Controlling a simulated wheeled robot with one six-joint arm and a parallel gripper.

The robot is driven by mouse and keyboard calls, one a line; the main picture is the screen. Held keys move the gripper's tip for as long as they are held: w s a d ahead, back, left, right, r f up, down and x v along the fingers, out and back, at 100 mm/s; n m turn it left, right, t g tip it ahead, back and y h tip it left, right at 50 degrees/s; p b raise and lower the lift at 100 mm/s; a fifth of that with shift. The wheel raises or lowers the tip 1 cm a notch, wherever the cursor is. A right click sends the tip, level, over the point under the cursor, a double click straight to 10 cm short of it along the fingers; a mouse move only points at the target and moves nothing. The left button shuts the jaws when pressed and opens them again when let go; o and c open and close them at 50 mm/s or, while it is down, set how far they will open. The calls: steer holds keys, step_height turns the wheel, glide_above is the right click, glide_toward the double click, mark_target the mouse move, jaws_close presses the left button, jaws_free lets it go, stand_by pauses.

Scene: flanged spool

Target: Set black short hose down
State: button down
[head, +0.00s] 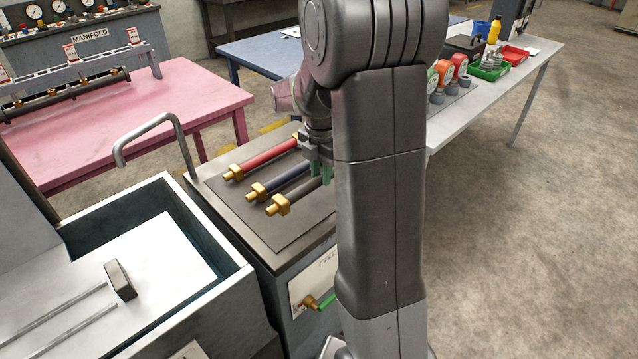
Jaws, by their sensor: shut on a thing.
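The black short hose (305,194) has a brass end fitting (277,206) at its near left end. It lies at or just above the dark mat on the cabinet top; I cannot tell if it touches. My gripper (321,178), with green fingertips, is shut on the black hose. My arm hides the hose's right end. A blue hose (286,178) and a red hose (268,155), both with brass fittings, lie beside it, roughly parallel, further back.
The cabinet top's dark mat (238,207) has bare room at its left edge. An open metal tank (215,296) with a raised handle (150,127) stands left. A pink table (190,100) is behind. A grey bench (455,122) with small trays is at the right, partly behind my arm.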

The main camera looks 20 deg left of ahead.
mark_target(321, 185)
steer(key=shift+f, duration=2.05)
steer(key=shift+f, duration=0.25)
steer(key=c, duration=1.2)
jaws_free()
steer(key=shift+o, duration=0.2)
steer(key=shift+r, duration=0.1)
step_height(321, 185, up, 12)
steer(key=shift+r, duration=0.15)
